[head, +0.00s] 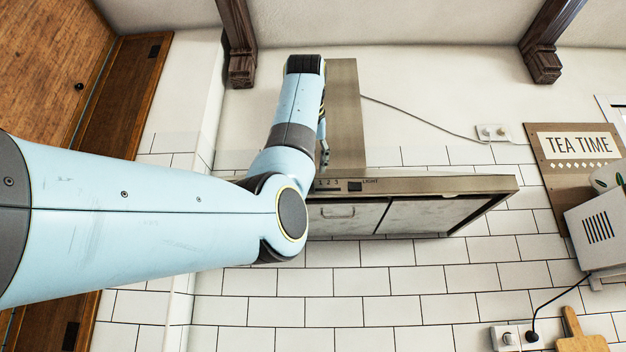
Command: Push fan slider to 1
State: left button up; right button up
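The range hood (430,184) is a brushed metal canopy with a tall duct, mounted on the tiled wall. Its front edge carries the fan control (327,184), a small strip marked 1 2 3. The slider's knob is too small and too close to my arm to make out. My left arm comes in from the left and bends up in front of the hood. My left gripper (323,152) shows only as a thin dark part beside the wrist, just above the fan control. Its fingers are mostly hidden, and contact with the slider cannot be told. My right gripper is not in view.
A dark light switch (355,187) sits just right of the fan control. Wooden cabinets (120,95) stand at the left. A "TEA TIME" sign (577,145) and a white appliance (598,230) are at the right. The wall below the hood is clear.

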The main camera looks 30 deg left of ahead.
aim_at(313, 184)
pick_arm(q)
jog(key=p+x, duration=0.1)
jog(key=x, duration=0.4)
jog(key=shift+w+a, duration=0.15)
grip_shut()
